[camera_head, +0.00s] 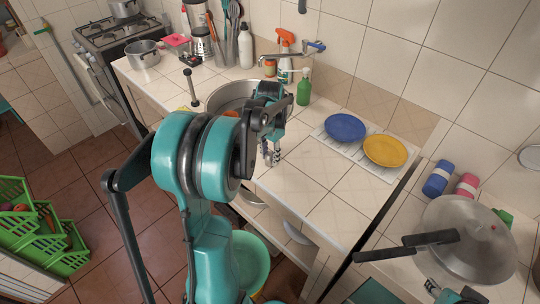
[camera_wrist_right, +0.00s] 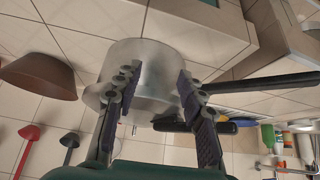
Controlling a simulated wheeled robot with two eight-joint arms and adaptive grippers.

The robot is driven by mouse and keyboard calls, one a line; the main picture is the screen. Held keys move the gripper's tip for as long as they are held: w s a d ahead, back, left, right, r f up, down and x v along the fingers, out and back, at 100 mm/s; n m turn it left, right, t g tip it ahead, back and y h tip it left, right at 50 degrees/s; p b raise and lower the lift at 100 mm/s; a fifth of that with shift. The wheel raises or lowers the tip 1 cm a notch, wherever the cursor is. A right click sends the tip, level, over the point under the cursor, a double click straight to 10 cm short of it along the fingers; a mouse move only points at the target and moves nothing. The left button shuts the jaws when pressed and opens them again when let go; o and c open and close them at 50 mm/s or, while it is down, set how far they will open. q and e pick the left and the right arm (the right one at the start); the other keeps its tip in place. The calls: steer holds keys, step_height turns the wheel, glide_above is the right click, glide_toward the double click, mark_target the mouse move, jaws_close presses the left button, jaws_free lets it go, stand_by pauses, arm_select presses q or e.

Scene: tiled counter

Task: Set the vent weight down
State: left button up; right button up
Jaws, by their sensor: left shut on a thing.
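My left gripper (camera_head: 271,155) is shut just above the tiled counter, to the right of the sink. The small thing in its fingers, which I take as the vent weight, is mostly hidden by the fingers. I cannot tell whether it touches the tiles. The silver pressure cooker (camera_head: 468,232) stands at the lower right with its lid on and dark handles pointing left. In the right wrist view the cooker's metal body (camera_wrist_right: 150,75) shows beyond the spread fingers of my right gripper (camera_wrist_right: 155,85), which is open with nothing clearly held.
Blue (camera_head: 345,127) and yellow (camera_head: 384,150) plates lie on a rack right of my left gripper. A green bottle (camera_head: 304,88) stands behind it, near the sink (camera_head: 228,92) and tap. The counter tiles (camera_head: 320,195) in front of the rack are clear.

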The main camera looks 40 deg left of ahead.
mark_target(270, 154)
arm_select(q)
steer(key=shift+f, duration=0.2)
steer(key=o, duration=1.2)
steer(key=shift+r, duration=0.1)
steer(key=shift+r, duration=0.1)
step_height(270, 154, up, 11)
steer(key=p, duration=0.4)
steer(key=s+d+t, duration=0.2)
steer(key=s+d, duration=0.2)
steer(key=d, duration=0.3)
steer(key=s+d+t, duration=0.2)
steer(key=s+d, duration=0.2)
steer(key=d, duration=0.4)
steer(key=s+d+n+t, duration=0.1)
steer(key=s+d+t, duration=0.2)
steer(key=d, duration=0.4)
steer(key=shift+s+d+f, duration=0.15)
steer(key=shift+s+f, duration=0.2)
steer(key=shift+s, duration=0.3)
